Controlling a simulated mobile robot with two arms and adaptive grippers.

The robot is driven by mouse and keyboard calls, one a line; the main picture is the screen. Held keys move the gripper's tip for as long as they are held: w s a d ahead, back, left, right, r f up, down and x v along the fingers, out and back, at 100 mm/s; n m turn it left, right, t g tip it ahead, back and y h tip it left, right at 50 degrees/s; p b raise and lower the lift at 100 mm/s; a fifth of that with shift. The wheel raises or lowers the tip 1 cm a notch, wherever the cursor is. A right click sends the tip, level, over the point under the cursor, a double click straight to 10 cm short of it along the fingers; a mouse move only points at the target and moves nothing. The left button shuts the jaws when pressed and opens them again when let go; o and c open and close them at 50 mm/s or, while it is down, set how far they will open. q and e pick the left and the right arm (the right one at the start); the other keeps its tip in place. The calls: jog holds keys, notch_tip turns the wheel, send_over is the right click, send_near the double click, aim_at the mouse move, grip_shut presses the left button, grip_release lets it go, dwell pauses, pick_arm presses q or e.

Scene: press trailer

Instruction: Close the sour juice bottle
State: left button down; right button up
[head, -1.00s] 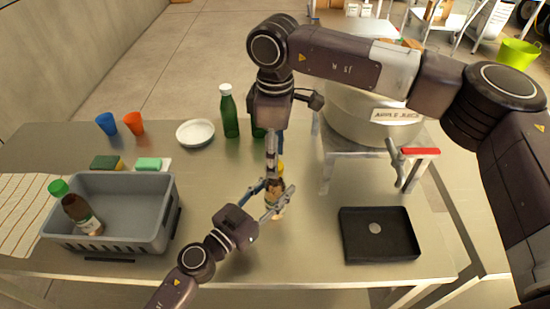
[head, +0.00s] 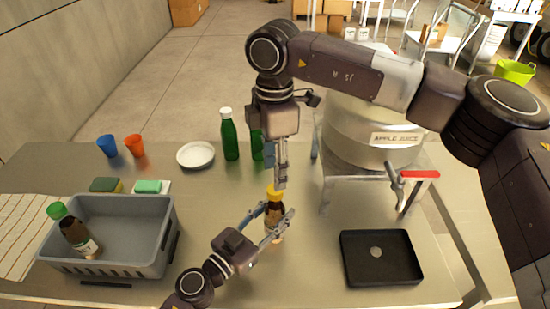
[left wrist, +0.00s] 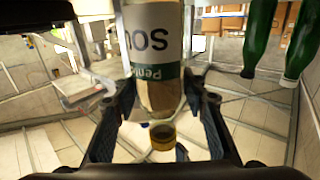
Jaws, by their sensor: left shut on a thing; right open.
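The sour juice bottle (head: 274,221) has brown contents and a white and green label that partly reads "SOU" in the left wrist view (left wrist: 152,45). It stands upright near the middle of the table. My left gripper (head: 268,229) is shut around its body from the front. My right gripper (head: 281,176) points down, open, just above the cap. The contact there is unclear.
A grey bin (head: 115,269) with a brown bottle stands left. Green bottles (head: 229,137) and a white plate (head: 196,155) are behind. A black tray (head: 380,270) lies at right, before the apple juice tank (head: 365,120) on its stand. The front middle table is mostly clear.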

jog(key=n, duration=0.5)
jog(key=shift+r, duration=0.2)
jog(key=n, duration=0.3)
jog(key=shift+r, duration=0.15)
jog(key=n, duration=0.5)
jog(key=shift+r, duration=0.15)
jog(key=n, duration=0.4)
jog(key=shift+r+n, duration=0.2)
jog(key=shift+n, duration=0.2)
jog(key=n, duration=0.4)
jog(key=shift+r+n, duration=0.15)
jog(key=shift+n, duration=0.25)
jog(key=n, duration=0.4)
jog(key=shift+r+n, duration=0.2)
jog(key=shift+n, duration=0.2)
jog(key=n, duration=0.4)
jog(key=shift+r+n, duration=0.2)
jog(key=shift+n, duration=0.2)
jog(key=n, duration=0.4)
jog(key=shift+r+n, duration=0.15)
jog(key=shift+n, duration=0.15)
